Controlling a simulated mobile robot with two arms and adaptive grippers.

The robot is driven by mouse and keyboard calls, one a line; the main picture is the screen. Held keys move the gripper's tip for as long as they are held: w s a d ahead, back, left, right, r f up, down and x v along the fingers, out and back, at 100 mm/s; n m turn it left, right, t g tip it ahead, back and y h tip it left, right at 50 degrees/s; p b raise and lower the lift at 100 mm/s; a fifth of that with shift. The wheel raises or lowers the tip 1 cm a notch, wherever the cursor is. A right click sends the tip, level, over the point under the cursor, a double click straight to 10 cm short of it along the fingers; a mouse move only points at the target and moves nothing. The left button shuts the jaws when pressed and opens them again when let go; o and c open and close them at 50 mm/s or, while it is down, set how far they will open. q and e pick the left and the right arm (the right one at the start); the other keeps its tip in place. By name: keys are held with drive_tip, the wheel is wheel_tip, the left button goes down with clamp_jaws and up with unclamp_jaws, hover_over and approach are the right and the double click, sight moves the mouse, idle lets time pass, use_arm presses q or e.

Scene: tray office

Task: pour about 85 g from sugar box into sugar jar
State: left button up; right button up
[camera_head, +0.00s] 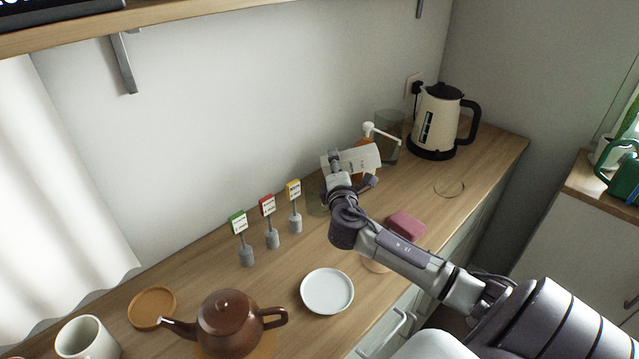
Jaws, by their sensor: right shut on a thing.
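My right gripper (347,182) is shut on a white box with print on it, which looks like the sugar box (360,159). The box is held lying over on its side above the counter, and its open end cannot be made out. A low glass vessel, perhaps the sugar jar (316,204), stands on the counter just below and left of the gripper, partly hidden by it. Its contents cannot be told, and no falling sugar is visible. My left gripper is out of view.
Three label stands (270,222) are left of the jar. A teapot (228,322), white plate (327,291), mug (86,340) and pink block (406,226) are nearer.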

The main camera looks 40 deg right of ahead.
drive_tip(key=shift+w+a+r+n+p, duration=0.15)
drive_tip(key=shift+r+n+p, duration=0.05)
drive_tip(key=shift+n+p, duration=0.5)
idle(2.9)
